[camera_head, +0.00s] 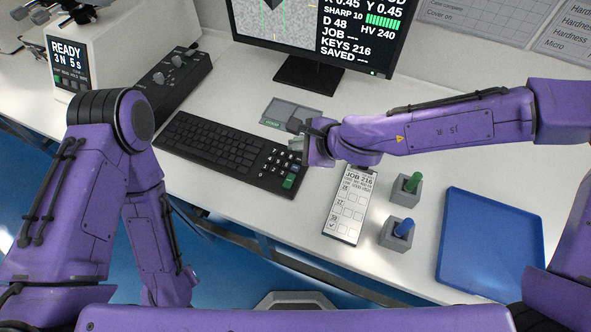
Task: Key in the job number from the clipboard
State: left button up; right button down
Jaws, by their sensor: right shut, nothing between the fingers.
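The black keyboard (205,142) lies on the bench below the monitor, with a numeric keypad (275,165) at its right end and a green key near the front corner. The clipboard (346,212) lies to its right; its sheet reads JOB 216. The monitor (330,30) shows "JOB ---", "KEYS 216" and "SAVED ---". My right gripper (296,142) is shut and empty at the upper right corner of the keypad; whether it touches a key I cannot tell. My left arm bends down at the left, and its gripper does not show.
A green-handled (412,184) and a blue-handled piece (402,229) stand in grey blocks right of the clipboard. A blue tray (489,245) lies further right. A grey plate (290,112) lies behind the keypad. A tester reading READY (70,65) and a black control box (172,80) stand left.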

jog(key=b, duration=0.4)
send_over(298, 170)
notch_tip(298, 170, down, 6)
jog(key=shift+r, duration=0.2)
pick_arm(q)
notch_tip(298, 170, down, 6)
jog(key=b, duration=0.1)
pick_arm(e)
jog(key=shift+f, duration=0.4)
pick_arm(q)
jog(key=shift+f, duration=0.1)
pick_arm(e)
jog(key=shift+f, duration=0.1)
dwell(0.6)
pick_arm(q)
jog(key=shift+f, duration=0.15)
pick_arm(e)
jog(key=shift+f, duration=0.3)
